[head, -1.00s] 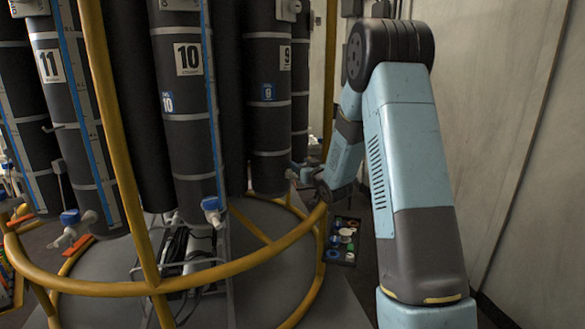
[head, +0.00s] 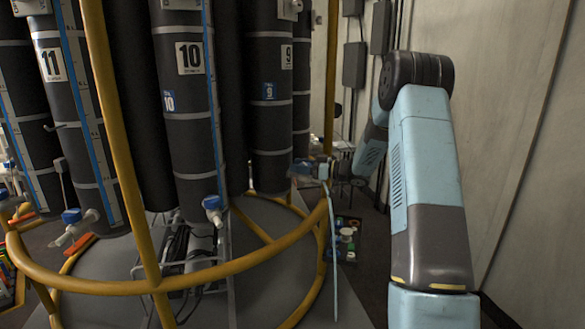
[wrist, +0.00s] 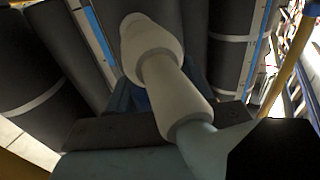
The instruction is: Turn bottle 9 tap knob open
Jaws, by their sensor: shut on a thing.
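Bottle 9 (head: 268,125) is a tall dark cylinder with a blue 9 label, standing behind the yellow rail in the head view. Its white tap body (wrist: 170,85) fills the middle of the wrist view. Blue of the tap knob (wrist: 127,97) shows partly behind the white body; the rest is hidden. My gripper (head: 318,170) is at the tap, low on the right of bottle 9. Its dark finger (wrist: 110,130) lies across the knob's lower side, and it is shut on the knob. A pale blue tube (head: 333,260) hangs below the tap.
Bottle 10 (head: 188,120) with its own blue-knobbed tap (head: 213,207) and bottle 11 (head: 65,120) stand to the left. A yellow rail (head: 230,270) curves around the bottles. A tray of small coloured items (head: 346,240) is on the floor. A wall is at the right.

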